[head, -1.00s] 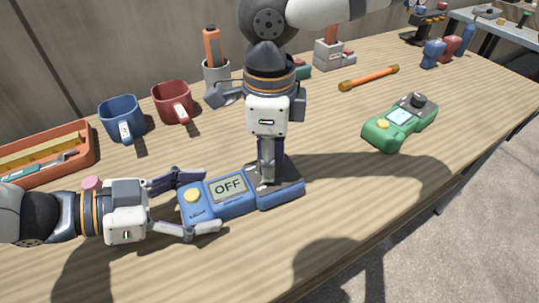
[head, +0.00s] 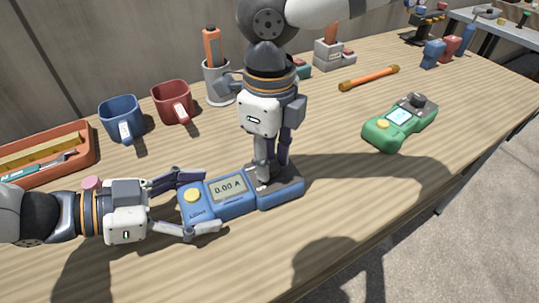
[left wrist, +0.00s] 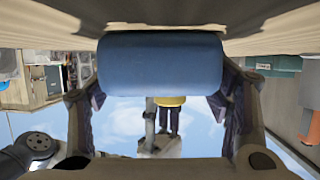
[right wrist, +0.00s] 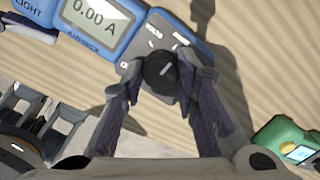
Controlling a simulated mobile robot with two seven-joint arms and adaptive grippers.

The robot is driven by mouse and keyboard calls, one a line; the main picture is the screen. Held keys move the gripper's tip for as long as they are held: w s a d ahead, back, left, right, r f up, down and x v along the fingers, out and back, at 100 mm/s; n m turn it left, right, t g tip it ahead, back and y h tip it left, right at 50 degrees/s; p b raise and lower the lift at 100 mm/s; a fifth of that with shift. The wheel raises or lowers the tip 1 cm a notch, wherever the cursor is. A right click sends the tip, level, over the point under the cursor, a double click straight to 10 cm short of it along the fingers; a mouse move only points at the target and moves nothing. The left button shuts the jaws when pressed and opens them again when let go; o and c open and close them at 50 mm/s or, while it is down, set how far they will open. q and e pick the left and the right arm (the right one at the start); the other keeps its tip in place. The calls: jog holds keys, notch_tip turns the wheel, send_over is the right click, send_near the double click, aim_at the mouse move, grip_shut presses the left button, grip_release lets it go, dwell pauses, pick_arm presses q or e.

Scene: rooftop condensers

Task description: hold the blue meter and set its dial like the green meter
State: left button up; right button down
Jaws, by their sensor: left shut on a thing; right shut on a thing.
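The blue meter (head: 231,208) lies flat on the table, and its screen reads "0.00 A". My left gripper (head: 190,204) is shut on its near-left end; the left wrist view shows the blue end (left wrist: 160,65) between the fingers. My right gripper (head: 268,172) points straight down and is shut on the meter's black dial (right wrist: 160,70), seen between the fingers in the right wrist view. The green meter (head: 383,133) lies to the right, its dial (head: 417,101) at the far end; its screen text is too small to read.
A blue mug (head: 121,120), a red mug (head: 172,102), a grey cup (head: 218,83) and an orange tray (head: 92,150) stand along the back and left. An orange-handled tool (head: 369,78) lies behind the green meter. The table's front middle is clear.

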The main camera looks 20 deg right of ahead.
jog(key=c, duration=1.2)
grip_release()
jog(key=shift+c, duration=0.2)
notch_tip(320, 180, up, 12)
pick_arm(q)
jog(key=o, duration=1.8)
pick_arm(e)
jog(key=shift+r, duration=0.1)
